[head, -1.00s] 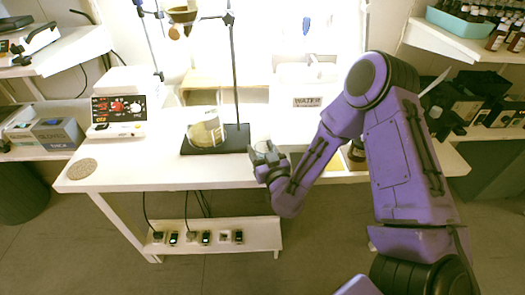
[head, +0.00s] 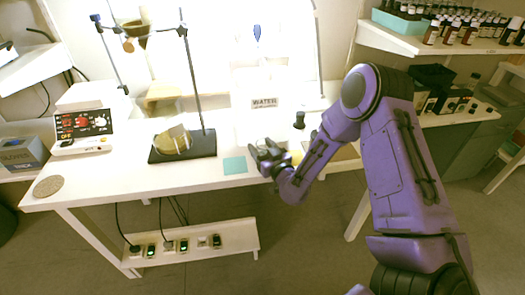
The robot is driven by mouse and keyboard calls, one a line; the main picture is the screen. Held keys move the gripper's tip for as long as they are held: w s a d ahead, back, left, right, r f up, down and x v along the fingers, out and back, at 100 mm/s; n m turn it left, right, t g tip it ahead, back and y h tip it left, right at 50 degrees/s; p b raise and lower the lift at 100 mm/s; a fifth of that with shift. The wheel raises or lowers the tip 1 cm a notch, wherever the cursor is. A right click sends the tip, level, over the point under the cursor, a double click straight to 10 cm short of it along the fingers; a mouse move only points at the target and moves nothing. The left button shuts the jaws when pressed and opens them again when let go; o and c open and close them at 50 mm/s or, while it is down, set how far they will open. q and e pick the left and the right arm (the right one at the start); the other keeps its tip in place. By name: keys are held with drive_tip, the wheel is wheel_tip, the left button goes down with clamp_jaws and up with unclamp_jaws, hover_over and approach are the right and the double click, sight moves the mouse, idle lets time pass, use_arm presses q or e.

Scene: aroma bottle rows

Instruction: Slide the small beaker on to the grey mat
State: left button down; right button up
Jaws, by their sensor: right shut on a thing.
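My right gripper (head: 266,154) is low over the white table, just right of a teal square mat (head: 234,165). Its jaws are shut on a small, pale glass thing, which I take to be the small beaker; the fingers hide most of it. A flat grey-brown patch (head: 346,151), perhaps the grey mat, lies to the right behind my forearm and is partly hidden. A round speckled grey-brown mat (head: 48,186) lies at the table's left corner. My left gripper is out of view.
A sign reading WATER (head: 264,103) and a small dark object (head: 299,120) are behind the gripper.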

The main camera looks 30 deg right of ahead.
drive_tip(key=shift+s+d, duration=0.2)
drive_tip(key=shift+d, duration=0.35)
drive_tip(key=o, duration=1.1)
drive_tip(key=shift+d, duration=0.1)
drive_tip(key=shift+o, duration=0.2)
drive_tip(key=shift+s, duration=0.15)
drive_tip(key=s+b, duration=0.1)
drive_tip(key=s, duration=0.9)
drive_tip(key=shift+s+a+b, duration=0.15)
drive_tip(key=shift+a+b, duration=0.2)
drive_tip(key=shift+a, duration=0.1)
